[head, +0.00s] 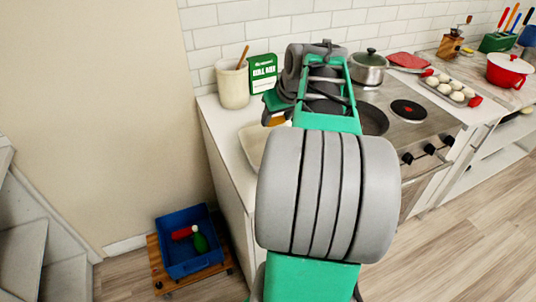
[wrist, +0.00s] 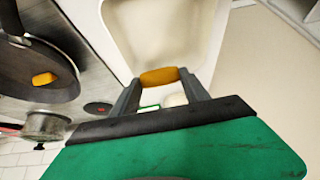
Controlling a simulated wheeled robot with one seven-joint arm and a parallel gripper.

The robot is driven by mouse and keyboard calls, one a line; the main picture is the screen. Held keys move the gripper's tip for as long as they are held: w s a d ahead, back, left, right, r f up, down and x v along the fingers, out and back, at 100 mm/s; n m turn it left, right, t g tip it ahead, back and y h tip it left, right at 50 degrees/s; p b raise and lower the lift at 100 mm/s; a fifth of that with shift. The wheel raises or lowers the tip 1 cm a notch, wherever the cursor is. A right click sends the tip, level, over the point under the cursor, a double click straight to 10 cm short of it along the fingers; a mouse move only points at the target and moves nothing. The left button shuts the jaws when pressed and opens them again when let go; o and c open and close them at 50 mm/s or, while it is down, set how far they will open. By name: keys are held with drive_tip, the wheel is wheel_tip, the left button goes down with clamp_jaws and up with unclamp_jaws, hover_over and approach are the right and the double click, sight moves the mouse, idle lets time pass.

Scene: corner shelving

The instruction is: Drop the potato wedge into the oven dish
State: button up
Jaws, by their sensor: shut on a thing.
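My gripper (wrist: 158,80) is shut on an orange-brown potato wedge (wrist: 160,76), which sits crosswise between the fingertips. The wedge also shows as a small orange patch (head: 278,121) beside my arm in the head view. The white oven dish (wrist: 165,32) fills the upper middle of the wrist view, with the wedge overlapping its near part in the picture. The wedge's height above the dish cannot be told. In the head view the dish (head: 251,146) is on the counter at left, partly hidden by my arm. Another wedge (wrist: 45,78) lies in the dark pan (wrist: 62,92).
The pan (head: 373,121) stands on the stove, with a lidded pot (head: 368,68) behind it. A utensil crock (head: 233,86) and a green box (head: 263,73) stand at the back of the counter. A blue crate (head: 187,264) is on the floor at left.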

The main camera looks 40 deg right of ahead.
drive_tip(key=shift+f, duration=0.4)
drive_tip(key=shift+r, duration=0.1)
drive_tip(key=o, duration=1.4)
drive_tip(key=v, duration=0.7)
drive_tip(key=shift+s+a+r, duration=0.1)
drive_tip(key=shift+r, duration=0.25)
